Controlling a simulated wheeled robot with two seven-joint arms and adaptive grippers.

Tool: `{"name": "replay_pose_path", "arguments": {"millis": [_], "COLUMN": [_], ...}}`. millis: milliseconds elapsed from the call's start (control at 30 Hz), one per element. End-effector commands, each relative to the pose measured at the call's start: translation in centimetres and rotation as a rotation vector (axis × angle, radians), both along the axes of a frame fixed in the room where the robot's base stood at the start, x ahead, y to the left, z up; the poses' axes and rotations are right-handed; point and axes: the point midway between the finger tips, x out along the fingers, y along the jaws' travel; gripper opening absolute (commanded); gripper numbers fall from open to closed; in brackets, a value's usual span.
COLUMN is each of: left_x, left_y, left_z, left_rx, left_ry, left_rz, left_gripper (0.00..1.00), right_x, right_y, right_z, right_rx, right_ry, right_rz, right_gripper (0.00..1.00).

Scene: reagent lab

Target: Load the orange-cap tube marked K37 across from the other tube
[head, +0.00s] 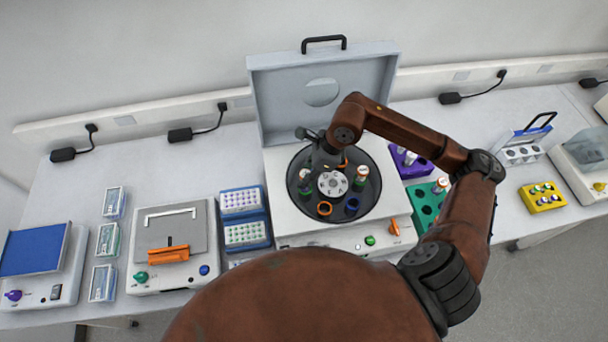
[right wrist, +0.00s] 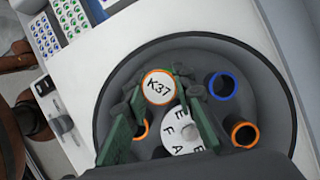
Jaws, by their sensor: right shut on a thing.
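The centrifuge (head: 290,226) stands with its lid (head: 275,85) raised. Its rotor hub (head: 332,184) is lettered and also shows in the right wrist view (right wrist: 183,138). My right gripper (right wrist: 160,105) is shut on the orange-cap tube marked K37 (right wrist: 159,87), its white cap top facing the camera. It holds the tube at the hub's left side in the head view. How deep the tube sits there is hidden. The other tube (head: 362,174) stands in the rotor to the right of the hub, opposite the held one. My left gripper is out of view.
An orange-rimmed bucket (head: 324,208) and a blue-rimmed bucket (head: 352,205) at the rotor's front look empty. A purple rack (head: 416,172) and a green rack (head: 422,222) stand right of the centrifuge. Blue vial racks (head: 242,218) stand close on its left.

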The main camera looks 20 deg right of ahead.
Motion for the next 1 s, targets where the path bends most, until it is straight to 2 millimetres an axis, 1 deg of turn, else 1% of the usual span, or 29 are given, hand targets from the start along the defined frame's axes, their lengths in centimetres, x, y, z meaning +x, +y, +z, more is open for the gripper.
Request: {"name": "replay_pose_path", "arguments": {"millis": [433,1000], "left_x": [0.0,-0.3], "left_y": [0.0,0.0], "left_z": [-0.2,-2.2], "left_rx": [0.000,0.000], "left_ry": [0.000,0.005], "left_rz": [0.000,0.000], "left_gripper": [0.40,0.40], "right_x": [0.0,0.0], "right_y": [0.0,0.0], "right_z": [-0.2,-2.4], "right_rx": [0.000,-0.001], "right_ry": [-0.001,0.000], "right_rz": [0.000,0.000], "right_gripper": [0.14,0.14]}}
